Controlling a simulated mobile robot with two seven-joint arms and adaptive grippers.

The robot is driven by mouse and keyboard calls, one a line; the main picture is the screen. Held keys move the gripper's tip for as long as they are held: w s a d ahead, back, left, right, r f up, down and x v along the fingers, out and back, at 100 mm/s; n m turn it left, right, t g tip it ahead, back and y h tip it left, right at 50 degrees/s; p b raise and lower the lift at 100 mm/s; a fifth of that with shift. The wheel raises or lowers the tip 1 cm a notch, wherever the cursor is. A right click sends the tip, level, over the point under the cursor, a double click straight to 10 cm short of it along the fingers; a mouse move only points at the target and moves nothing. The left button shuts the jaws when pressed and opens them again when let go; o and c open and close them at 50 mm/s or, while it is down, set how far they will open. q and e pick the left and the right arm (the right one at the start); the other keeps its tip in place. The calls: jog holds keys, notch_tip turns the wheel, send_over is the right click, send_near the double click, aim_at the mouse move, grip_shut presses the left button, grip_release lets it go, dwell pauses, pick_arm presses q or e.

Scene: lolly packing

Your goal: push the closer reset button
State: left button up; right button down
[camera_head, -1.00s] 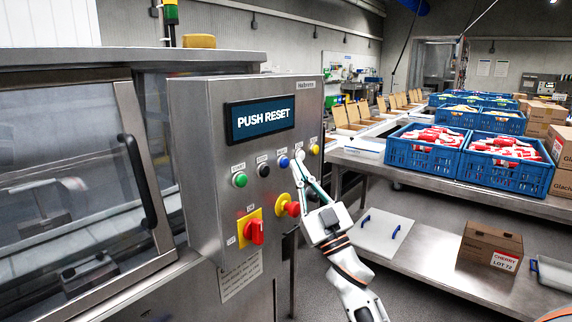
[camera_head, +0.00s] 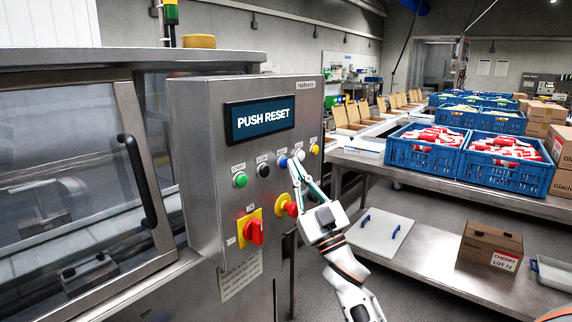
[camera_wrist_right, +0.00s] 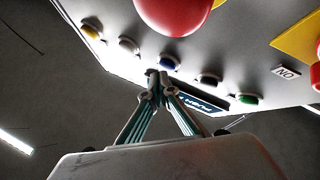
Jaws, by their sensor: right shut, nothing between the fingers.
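The control panel (camera_head: 215,150) carries a row of round buttons: green (camera_head: 240,180), black (camera_head: 263,170), blue (camera_head: 283,161), white (camera_head: 300,155) and yellow (camera_head: 315,149). Their small labels are too small to read surely. The display (camera_head: 260,118) reads "PUSH RESET". My right gripper (camera_head: 293,161) is shut and empty, its fingertips just right of the blue button. In the right wrist view the fingertips (camera_wrist_right: 158,74) are close beside the blue button (camera_wrist_right: 168,62); I cannot tell whether they touch it. My left gripper is not in view.
A red emergency knob (camera_head: 292,208) and a red rotary switch (camera_head: 254,232) stick out below the row. To the right, a steel table (camera_head: 400,172) bears blue crates (camera_head: 424,158); a cardboard box (camera_head: 490,245) sits on its lower shelf.

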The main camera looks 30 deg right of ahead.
jog(key=shift+w+a, duration=0.2)
jog(key=shift+w, duration=0.3)
dwell(0.7)
jog(key=shift+s, duration=0.1)
jog(key=shift+s+d+p, duration=0.4)
jog(key=shift+s, duration=0.4)
jog(key=s, duration=0.1)
jog(key=s+d+p, duration=0.1)
jog(key=s, duration=0.1)
jog(key=s+d, duration=0.1)
jog(key=shift+s+p, duration=0.3)
dwell(0.9)
